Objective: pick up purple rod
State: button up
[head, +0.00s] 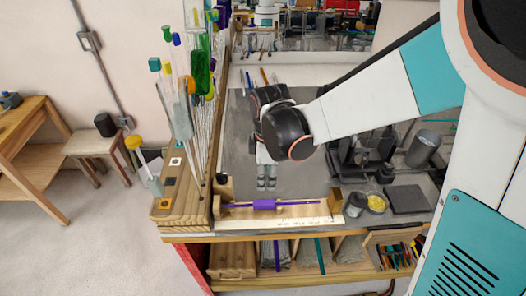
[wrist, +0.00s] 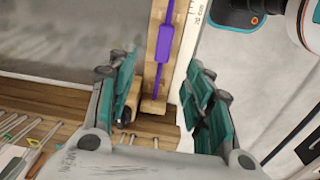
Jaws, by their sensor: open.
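The purple rod (head: 265,204) lies level across a wooden holder (head: 295,211) near the front edge of the bench, with a thicker purple part at its middle. My gripper (head: 266,184) is open and empty, pointing down above the bench just behind the rod in the head view. In the wrist view the rod (wrist: 163,45) runs from the top edge down toward the gap between my open fingers (wrist: 162,92). The fingers are apart from the rod, and nothing is between them that I can see held.
A pale ruler (head: 285,223) lies along the bench's front edge. A wooden rack (head: 183,205) with tall glass rods stands to the left. A dish of yellow material (head: 376,202), a dark block (head: 407,199) and dark equipment are on the right. The grey bench top (head: 235,150) is clear behind the rod.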

jog(key=b, duration=0.5)
send_over(266, 202)
jog(key=shift+n+g, duration=0.3)
jog(key=shift+n, duration=0.1)
jog(key=f, duration=0.7)
jog(key=shift+s+f, duration=0.2)
jog(key=shift+f, duration=0.1)
jog(key=shift+w+f+b, duration=0.2)
jog(key=shift+f+b, duration=1.5)
jog(key=shift+f, duration=1.25)
jog(key=shift+r, duration=0.1)
jog(key=shift+c, duration=0.3)
grip_shut()
